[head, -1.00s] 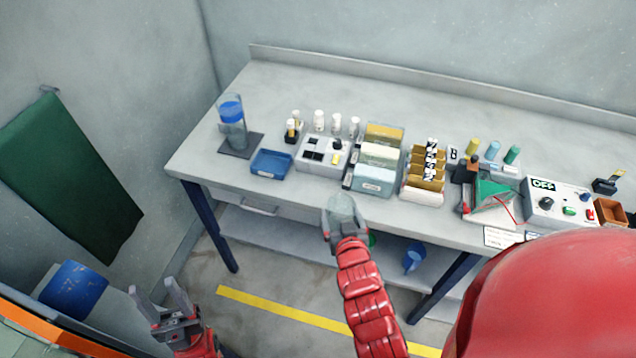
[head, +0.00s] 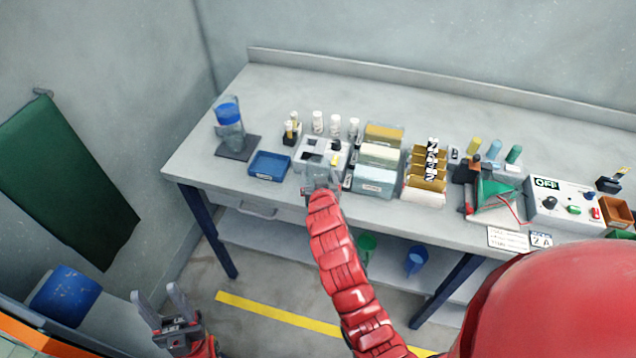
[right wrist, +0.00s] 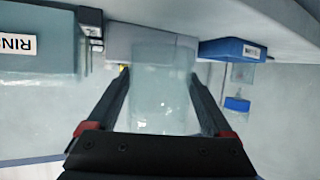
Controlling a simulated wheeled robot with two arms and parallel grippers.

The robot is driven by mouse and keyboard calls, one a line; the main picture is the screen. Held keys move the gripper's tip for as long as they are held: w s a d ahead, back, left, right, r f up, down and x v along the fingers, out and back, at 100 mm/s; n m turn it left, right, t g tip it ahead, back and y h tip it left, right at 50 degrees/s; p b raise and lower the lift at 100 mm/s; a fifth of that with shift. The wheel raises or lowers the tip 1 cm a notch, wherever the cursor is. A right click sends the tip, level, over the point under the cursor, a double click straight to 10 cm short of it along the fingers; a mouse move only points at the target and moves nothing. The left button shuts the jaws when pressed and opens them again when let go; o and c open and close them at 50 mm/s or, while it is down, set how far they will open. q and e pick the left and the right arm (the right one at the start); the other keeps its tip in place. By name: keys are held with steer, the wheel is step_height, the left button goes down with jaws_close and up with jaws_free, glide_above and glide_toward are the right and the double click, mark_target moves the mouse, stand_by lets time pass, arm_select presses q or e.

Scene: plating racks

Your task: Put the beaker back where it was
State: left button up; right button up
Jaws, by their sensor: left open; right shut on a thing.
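My right gripper (head: 320,180) is shut on the clear beaker (right wrist: 165,100), whose pale, see-through wall fills the space between the two fingers in the right wrist view. In the head view the gripper is at the bench's front edge, in front of the grey block with dark square slots (head: 322,152), and mostly hides the beaker. My left gripper (head: 162,305) is open and empty, low at the left, away from the bench.
The bench's back is clear.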

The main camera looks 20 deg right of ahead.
step_height(320, 180, down, 3)
steer(key=shift+f+p, duration=0.1)
steer(key=shift+p, duration=0.8)
steer(key=shift+f, duration=0.3)
steer(key=o, duration=1.1)
steer(key=shift+b, duration=0.35)
steer(key=shift+o, duration=1.1)
steer(key=shift+s+r, duration=0.1)
steer(key=shift+r, duration=0.1)
